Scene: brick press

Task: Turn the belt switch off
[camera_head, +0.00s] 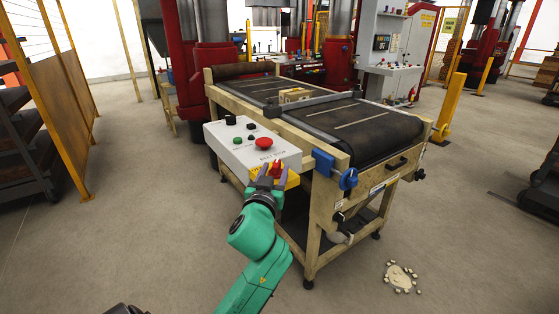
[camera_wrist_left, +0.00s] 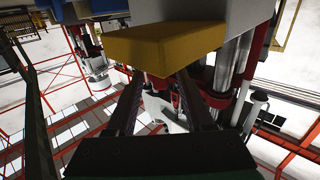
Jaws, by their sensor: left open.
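The belt switch (camera_head: 277,168), a red handle on a yellow base, is at the front right end of a pale control box (camera_head: 228,148). My left gripper (camera_head: 270,180) is right at the switch, its fingers apart around or just in front of the red handle; I cannot tell whether they touch it. The left wrist view shows the two fingers (camera_wrist_left: 160,76) open, reaching up to the underside of a yellow block (camera_wrist_left: 165,46), likely the switch base. The red handle cannot be made out there. My right gripper is not in view.
The control box also has a red mushroom button (camera_head: 263,143), a green button (camera_head: 238,141) and black knobs. The conveyor (camera_head: 365,130) stands behind, with a brick-like block (camera_head: 295,95) on its belt. Blue fittings (camera_head: 348,179) stick out at its near corner. Crumbs (camera_head: 400,277) lie on otherwise clear floor.

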